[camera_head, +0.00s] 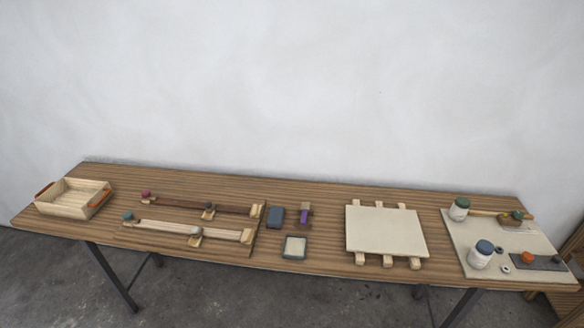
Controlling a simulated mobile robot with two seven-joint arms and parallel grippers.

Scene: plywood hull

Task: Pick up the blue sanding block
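A dark blue-grey block (275,216) lies on the wooden table (320,262), a little left of the middle. It looks like the blue sanding block. Just in front of it lies a squarish piece (294,247) with a pale top and dark bluish sides; I cannot tell what it is. A small purple item (304,217) on a brown piece stands right of the blue block, apart from it. Neither of my grippers is in view, and nothing covers the blue block.
Left of the block lie two long wooden strips (165,228) with small fittings, and a wooden tray (72,199) with orange handles. Right are a pale board (384,230) on slats and a pale mat (460,258) with jars (481,254). A white wall stands behind.

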